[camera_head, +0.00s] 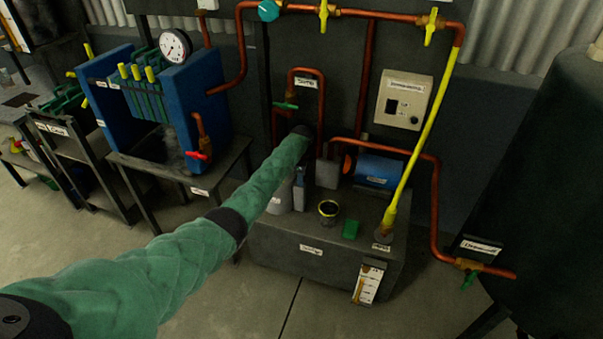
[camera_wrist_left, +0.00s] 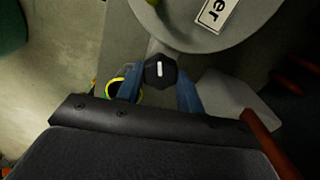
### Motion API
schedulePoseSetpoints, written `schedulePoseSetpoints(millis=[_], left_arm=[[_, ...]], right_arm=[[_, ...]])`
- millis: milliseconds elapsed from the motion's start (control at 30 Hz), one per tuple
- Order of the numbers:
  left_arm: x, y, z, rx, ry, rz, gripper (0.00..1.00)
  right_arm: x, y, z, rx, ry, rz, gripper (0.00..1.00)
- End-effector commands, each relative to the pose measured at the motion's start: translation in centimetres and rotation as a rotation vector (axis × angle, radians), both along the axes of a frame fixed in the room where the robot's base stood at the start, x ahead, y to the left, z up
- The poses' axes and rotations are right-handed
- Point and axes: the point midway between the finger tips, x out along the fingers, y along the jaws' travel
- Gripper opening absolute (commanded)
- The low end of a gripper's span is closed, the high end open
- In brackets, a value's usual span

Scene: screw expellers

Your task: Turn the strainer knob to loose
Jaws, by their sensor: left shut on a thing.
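The strainer knob (camera_wrist_left: 160,72) is a black six-sided knob with a white mark, seen in the left wrist view. It is on a grey stem at the side of a pale round vessel (camera_wrist_left: 185,28), whose label is partly cut off and ends in "er". My left gripper (camera_wrist_left: 160,88) is shut on the knob, with one blue finger on each side of it. In the head view my left arm reaches down to the pale vessel (camera_head: 281,197) on the tank top and hides part of it. The knob cannot be made out there. My right gripper is not in view.
Copper pipes (camera_head: 436,205) and a yellow pipe (camera_head: 423,130) rise to the right. A blue filter press (camera_head: 204,95) stands left. Floor in front is clear.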

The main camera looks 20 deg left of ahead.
Motion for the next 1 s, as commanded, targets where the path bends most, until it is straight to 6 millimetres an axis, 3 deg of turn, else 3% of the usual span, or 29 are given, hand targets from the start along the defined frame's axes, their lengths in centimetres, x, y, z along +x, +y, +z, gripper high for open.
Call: schedulePoseSetpoints(millis=[200,567,1000], left_arm=[[0.1,0.0,0.4,-0.001,-0.001,0.206,0.14],[0.1,-0.1,0.3,-0.001,-0.001,0.503,0.14],[0.2,0.0,0.2,0.0,-0.002,0.711,0.14]], right_arm=[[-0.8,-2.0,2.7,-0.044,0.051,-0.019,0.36],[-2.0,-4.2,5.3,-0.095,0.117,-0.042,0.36],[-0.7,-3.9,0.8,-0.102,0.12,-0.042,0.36]])
